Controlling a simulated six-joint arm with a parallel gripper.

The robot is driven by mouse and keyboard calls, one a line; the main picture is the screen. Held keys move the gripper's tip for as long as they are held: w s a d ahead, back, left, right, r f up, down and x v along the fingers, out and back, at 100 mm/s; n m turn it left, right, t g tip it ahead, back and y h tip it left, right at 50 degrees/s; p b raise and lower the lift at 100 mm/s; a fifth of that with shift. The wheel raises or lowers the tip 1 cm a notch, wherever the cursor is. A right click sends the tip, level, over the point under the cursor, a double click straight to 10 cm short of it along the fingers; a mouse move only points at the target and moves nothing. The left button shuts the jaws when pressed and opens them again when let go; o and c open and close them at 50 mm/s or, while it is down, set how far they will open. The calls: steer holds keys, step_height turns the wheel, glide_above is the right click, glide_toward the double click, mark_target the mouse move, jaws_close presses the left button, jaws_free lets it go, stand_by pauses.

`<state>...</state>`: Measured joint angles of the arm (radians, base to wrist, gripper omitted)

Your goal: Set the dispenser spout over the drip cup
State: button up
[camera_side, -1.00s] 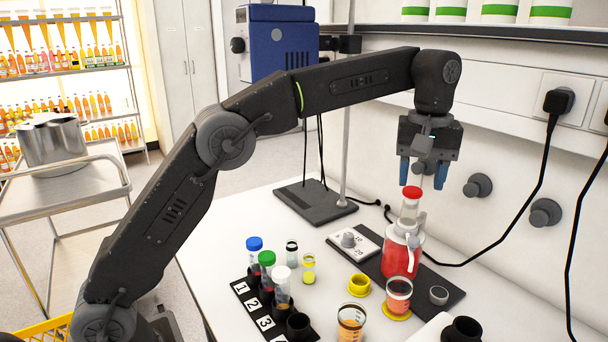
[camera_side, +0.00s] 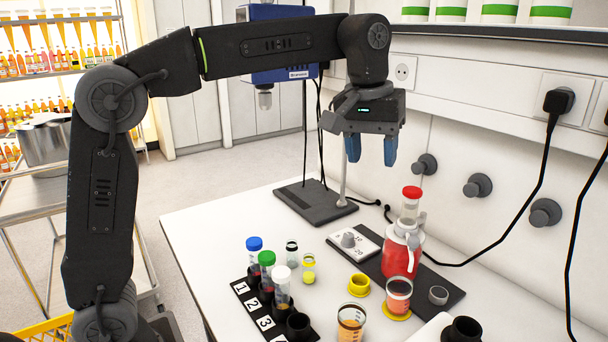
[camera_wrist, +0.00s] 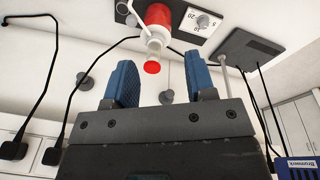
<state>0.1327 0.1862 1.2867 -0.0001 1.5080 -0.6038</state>
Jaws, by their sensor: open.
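The dispenser (camera_side: 399,261) is a bottle of red liquid with a pale collar and a red cap, upright on a black mat. Its pale spout (camera_side: 416,241) shows at the right of the neck; its exact direction is hard to tell. A small grey cup (camera_side: 438,296), likely the drip cup, stands on the mat to the right of the dispenser, apart from it. My gripper (camera_side: 371,157) is open and empty, above and left of the dispenser, touching nothing. In the wrist view the dispenser (camera_wrist: 158,16) shows beyond my open fingers (camera_wrist: 158,75).
A dial box (camera_side: 352,242) is left of the dispenser. Wall knobs and cables are behind.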

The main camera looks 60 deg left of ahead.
mark_target(410, 244)
steer(key=s+a+f+m+t, duration=0.1)
steer(key=s, duration=0.4)
steer(key=s+a+f+m, duration=0.1)
steer(key=s+a+f, duration=0.1)
steer(key=s, duration=0.3)
steer(key=shift+s+a+m+t, duration=0.25)
steer(key=shift+s+m+t, duration=0.05)
steer(key=shift+s+t, duration=0.1)
steer(key=shift+w, duration=0.1)
steer(key=c, duration=0.3)
steer(key=w+d+f+m, duration=0.1)
steer(key=w+m, duration=0.1)
steer(key=w+d+f+m, duration=0.1)
steer(key=w+d+m, duration=0.1)
steer(key=w, duration=0.1)
steer(key=w+d+f+m+h, duration=0.1)
steer(key=w+m, duration=0.1)
steer(key=w, duration=0.1)
steer(key=shift+w+d+f+t, duration=0.2)
steer(key=shift+d+f+t, duration=0.1)
steer(key=shift+d+f, duration=0.05)
jaws_close()
steer(key=w+d+f, duration=0.2)
steer(key=w+f, duration=0.5)
steer(key=f, duration=0.2)
steer(key=shift+w+d+f+m, duration=0.15)
steer(key=shift+w+d+m, duration=0.15)
steer(key=shift+d, duration=0.1)
